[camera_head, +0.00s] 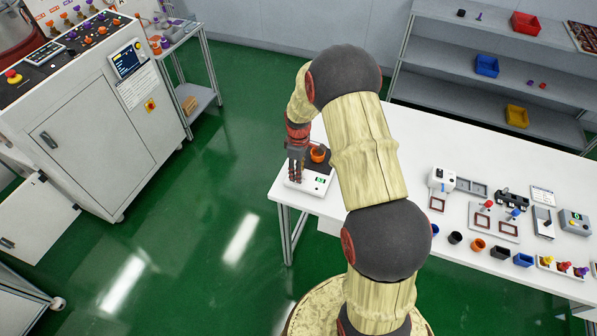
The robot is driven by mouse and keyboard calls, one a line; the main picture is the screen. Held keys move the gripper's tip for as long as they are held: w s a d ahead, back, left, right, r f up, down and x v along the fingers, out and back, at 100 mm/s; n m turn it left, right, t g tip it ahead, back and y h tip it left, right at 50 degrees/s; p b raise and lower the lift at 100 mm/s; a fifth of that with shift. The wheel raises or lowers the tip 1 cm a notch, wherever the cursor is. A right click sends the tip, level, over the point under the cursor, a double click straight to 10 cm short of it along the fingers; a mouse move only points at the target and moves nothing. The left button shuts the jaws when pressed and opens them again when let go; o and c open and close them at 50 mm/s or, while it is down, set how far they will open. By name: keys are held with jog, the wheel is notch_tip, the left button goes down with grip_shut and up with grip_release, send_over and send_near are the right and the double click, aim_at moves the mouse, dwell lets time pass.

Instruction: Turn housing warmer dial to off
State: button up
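My gripper (295,168) points down at the near left end of the white table, over the left part of a small white device (318,186). The device has a dark top plate, a small green display, and an orange cup (318,153) standing on the plate. No lettering is readable, so I cannot tell for sure that it is the housing warmer. No dial shows on it; my gripper covers its left front part. The fingers look dark and close together, too small to tell whether they are apart or touch the device.
The white table (405,138) carries several small fixtures and coloured cups on its right half. A shelf (480,60) with coloured bins is behind. A control cabinet (100,130) stands left, with open green floor between.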

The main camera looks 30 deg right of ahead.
notch_tip(320, 180, up, 11)
jog(key=shift+r, duration=0.15)
dwell(0.7)
